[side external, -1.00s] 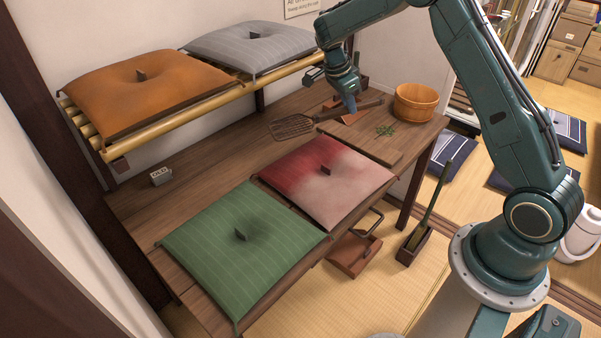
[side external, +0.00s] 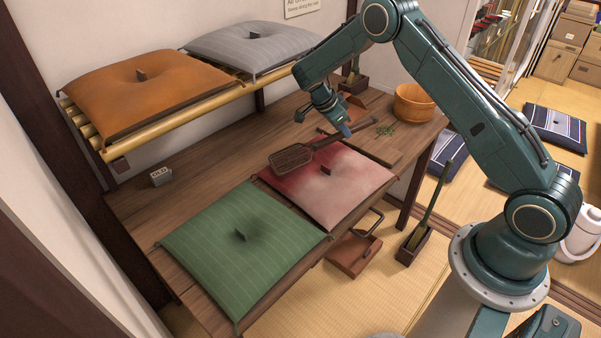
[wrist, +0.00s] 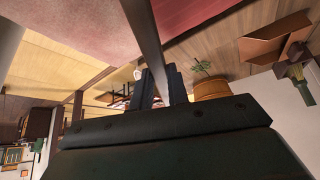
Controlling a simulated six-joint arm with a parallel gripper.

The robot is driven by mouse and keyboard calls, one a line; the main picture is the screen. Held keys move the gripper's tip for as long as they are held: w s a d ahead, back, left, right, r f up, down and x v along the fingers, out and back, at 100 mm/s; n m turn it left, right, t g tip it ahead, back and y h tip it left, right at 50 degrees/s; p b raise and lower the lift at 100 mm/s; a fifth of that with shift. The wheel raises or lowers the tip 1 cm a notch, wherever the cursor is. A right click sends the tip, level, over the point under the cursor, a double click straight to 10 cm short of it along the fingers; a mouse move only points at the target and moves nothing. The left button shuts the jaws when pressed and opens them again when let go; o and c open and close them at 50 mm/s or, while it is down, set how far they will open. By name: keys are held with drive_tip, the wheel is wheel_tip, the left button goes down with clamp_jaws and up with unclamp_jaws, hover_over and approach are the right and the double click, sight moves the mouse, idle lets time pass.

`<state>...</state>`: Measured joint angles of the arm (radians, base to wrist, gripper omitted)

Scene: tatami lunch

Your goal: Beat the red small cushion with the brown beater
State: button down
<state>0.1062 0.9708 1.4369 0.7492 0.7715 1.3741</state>
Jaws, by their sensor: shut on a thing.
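The red small cushion (side external: 350,191) lies on the wooden table's right part, with a pale dusty patch over much of it and a dark tab in its middle. It also shows at the top of the wrist view (wrist: 85,28). My gripper (side external: 346,131) is shut on the handle of the brown beater (side external: 292,158), behind the cushion. The beater's woven head is over the cushion's back left corner; I cannot tell whether it touches. In the wrist view the beater's handle (wrist: 146,35) runs up from between my fingers.
A green cushion (side external: 215,255) lies beside the red one. Orange (side external: 185,85) and grey (side external: 285,45) cushions rest on a slatted shelf. A wooden tub (side external: 414,104) and a green sprig (side external: 385,130) are at the table's right. A grey block (side external: 161,178) stands at left.

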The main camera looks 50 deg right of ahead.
drive_tip(key=shift+t+y, duration=0.4)
drive_tip(key=shift+y, duration=0.5)
drive_tip(key=r, duration=0.5)
drive_tip(key=d+r, duration=0.1)
drive_tip(key=r, duration=0.2)
drive_tip(key=shift+s, duration=0.25)
drive_tip(key=a+n+t, duration=0.1)
drive_tip(key=a+n, duration=0.1)
drive_tip(key=n, duration=0.1)
drive_tip(key=shift+w, duration=0.1)
drive_tip(key=s+a+n+t+y, duration=0.2)
drive_tip(key=a+n, duration=0.7)
drive_tip(key=n, duration=0.1)
drive_tip(key=s+a+n+t+y, duration=0.1)
drive_tip(key=s+a+n+t, duration=0.1)
drive_tip(key=a+n, duration=0.7)
drive_tip(key=shift+a+r+n+t+y, duration=0.15)
drive_tip(key=shift+r+n+t+y, duration=0.05)
drive_tip(key=shift+n+t+y, duration=0.25)
